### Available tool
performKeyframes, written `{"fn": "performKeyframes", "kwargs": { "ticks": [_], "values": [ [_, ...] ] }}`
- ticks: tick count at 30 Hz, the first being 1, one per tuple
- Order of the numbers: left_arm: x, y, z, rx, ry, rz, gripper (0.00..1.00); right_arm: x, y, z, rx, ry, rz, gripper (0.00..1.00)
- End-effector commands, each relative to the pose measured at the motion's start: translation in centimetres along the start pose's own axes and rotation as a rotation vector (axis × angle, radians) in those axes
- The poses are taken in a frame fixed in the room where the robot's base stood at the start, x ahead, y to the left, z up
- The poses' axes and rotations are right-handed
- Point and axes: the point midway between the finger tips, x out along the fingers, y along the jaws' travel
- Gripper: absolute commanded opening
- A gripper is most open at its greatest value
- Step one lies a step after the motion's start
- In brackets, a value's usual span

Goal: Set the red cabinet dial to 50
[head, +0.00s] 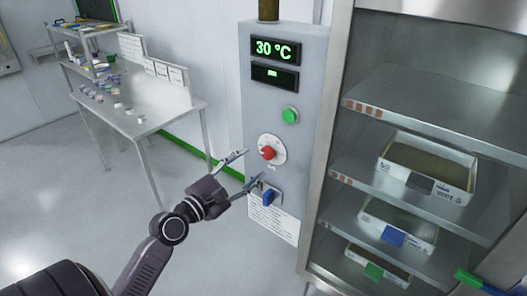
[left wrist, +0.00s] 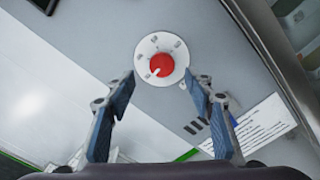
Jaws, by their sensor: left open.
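The red dial (head: 268,153) sits on a round white scale plate on the front of the grey cabinet (head: 256,100). In the left wrist view the red dial (left wrist: 162,66) has a white pointer mark toward its lower left; the scale numbers are too small to read. The upper display (head: 275,50) reads 30 °C. My left gripper (head: 246,165) is open and empty, in front of the cabinet close to the dial. In the left wrist view its two fingers (left wrist: 164,90) are apart, with the dial ahead between and beyond the tips.
A green button (head: 289,115) is above the dial and a blue switch handle (head: 268,198) below it. A notice sheet (head: 273,220) is under the switch. A steel rack with trays (head: 430,150) stands at right. A steel table (head: 150,115) stands at left.

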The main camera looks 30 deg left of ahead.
Motion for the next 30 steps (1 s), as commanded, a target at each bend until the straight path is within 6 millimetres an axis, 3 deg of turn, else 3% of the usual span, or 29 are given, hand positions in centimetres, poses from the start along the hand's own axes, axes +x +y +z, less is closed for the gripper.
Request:
{"fn": "performKeyframes", "kwargs": {
  "ticks": [13,25,30],
  "values": [
    [6.1,0.0,0.0,0.004,0.001,-0.001,0.49,-1.8,1.7,-0.2,-0.003,0.000,0.019,0.40],
    [6.8,-0.1,-0.1,0.005,0.002,-0.002,0.49,-1.9,1.7,-0.3,-0.002,0.002,0.020,0.40],
    [6.8,-0.1,-0.1,0.005,0.002,-0.001,0.30,-1.9,1.4,-0.4,-0.001,0.003,0.016,0.40]
  ]
}}
